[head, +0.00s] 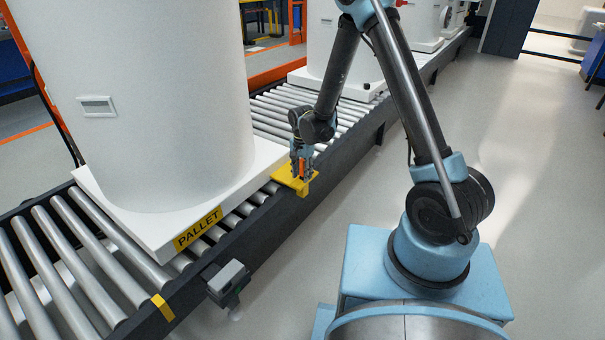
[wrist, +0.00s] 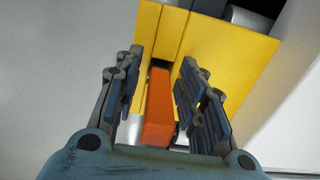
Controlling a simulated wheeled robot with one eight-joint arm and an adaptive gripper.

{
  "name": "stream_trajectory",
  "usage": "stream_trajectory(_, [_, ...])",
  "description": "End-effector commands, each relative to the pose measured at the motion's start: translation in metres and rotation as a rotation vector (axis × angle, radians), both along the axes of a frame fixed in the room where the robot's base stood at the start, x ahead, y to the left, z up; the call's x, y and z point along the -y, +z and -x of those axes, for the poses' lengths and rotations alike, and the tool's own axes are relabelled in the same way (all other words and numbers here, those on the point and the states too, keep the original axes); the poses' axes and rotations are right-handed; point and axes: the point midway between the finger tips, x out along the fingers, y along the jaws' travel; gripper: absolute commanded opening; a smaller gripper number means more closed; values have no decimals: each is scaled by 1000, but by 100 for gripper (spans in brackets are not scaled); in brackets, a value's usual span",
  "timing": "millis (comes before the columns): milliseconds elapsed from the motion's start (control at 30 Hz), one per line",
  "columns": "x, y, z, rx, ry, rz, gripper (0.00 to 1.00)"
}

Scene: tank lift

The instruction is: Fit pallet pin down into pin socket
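The pallet pin, an orange block (wrist: 159,105), stands between the two fingers of my gripper (wrist: 160,85) in the wrist view. Narrow gaps show beside it, so the fingers look open around it. In the head view my gripper (head: 301,168) points down over the yellow bracket (head: 291,180) at the conveyor's edge, with orange showing between the fingers. The yellow bracket also fills the upper part of the wrist view (wrist: 232,50), with a channel in line with the pin. The pin's lower end and the socket opening are hidden, so I cannot tell how deep it sits.
A large white tank (head: 165,90) stands on a white pallet (head: 120,222) left of the bracket, on the roller conveyor (head: 60,250). A grey box (head: 228,280) sticks out from the conveyor's side. More white tanks stand behind. The floor (head: 540,200) at right is clear.

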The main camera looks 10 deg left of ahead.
Motion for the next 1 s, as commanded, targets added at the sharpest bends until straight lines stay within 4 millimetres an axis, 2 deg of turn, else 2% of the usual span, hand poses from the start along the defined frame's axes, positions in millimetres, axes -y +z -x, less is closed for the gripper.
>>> stream_trajectory(300, [0, 1, 0, 0, 0, 0, 40])
stream_trajectory(467, [-1, 9, 0, 0, 0, 0, 40])
stream_trajectory(1000, [0, 85, -1, -1, 0, 0, 40])
